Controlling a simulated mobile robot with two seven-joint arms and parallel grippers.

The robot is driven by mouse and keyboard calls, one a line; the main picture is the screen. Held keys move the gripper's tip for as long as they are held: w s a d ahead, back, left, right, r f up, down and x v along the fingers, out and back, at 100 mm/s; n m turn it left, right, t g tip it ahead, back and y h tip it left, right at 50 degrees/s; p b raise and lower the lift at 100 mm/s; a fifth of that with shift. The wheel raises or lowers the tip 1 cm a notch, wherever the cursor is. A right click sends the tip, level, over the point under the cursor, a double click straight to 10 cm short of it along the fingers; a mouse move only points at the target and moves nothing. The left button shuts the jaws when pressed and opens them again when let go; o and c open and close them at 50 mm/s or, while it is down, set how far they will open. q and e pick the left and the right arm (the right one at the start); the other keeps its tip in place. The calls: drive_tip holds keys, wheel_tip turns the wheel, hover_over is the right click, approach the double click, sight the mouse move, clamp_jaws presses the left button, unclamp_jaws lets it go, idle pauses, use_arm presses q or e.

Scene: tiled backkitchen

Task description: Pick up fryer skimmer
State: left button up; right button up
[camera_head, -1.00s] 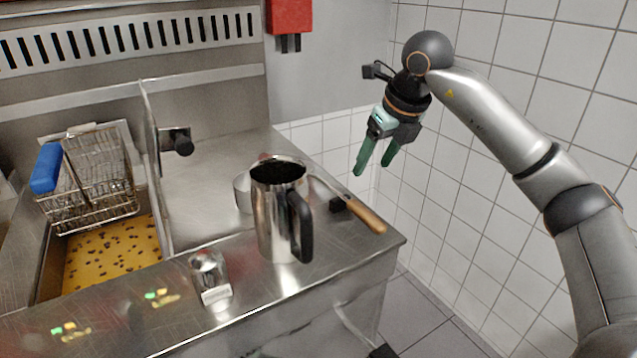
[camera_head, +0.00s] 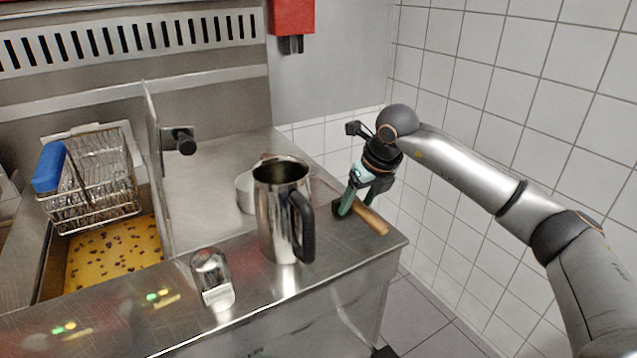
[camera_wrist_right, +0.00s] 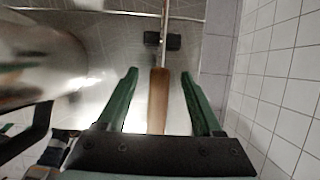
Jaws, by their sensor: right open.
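The fryer skimmer lies on the steel counter behind the metal jug, its wooden handle (camera_head: 371,221) pointing to the front right corner. In the right wrist view the wooden handle (camera_wrist_right: 158,98) lies between my open fingers, with the thin metal rod running on ahead past a black block. My right gripper (camera_head: 356,208) is open and low over the handle; it also shows in the right wrist view (camera_wrist_right: 160,100). The fingers appear apart from the handle on both sides. The skimmer's head is mostly hidden behind the jug. My left gripper is not in view.
A tall steel jug (camera_head: 279,212) with a black handle stands close left of the skimmer. A fryer basket (camera_head: 95,185) with a blue handle hangs over yellow oil (camera_head: 115,252) at the left. The tiled wall (camera_head: 520,90) bounds the right side.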

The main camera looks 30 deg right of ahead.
drive_tip(key=shift+c, duration=0.4)
clamp_jaws()
idle(0.9)
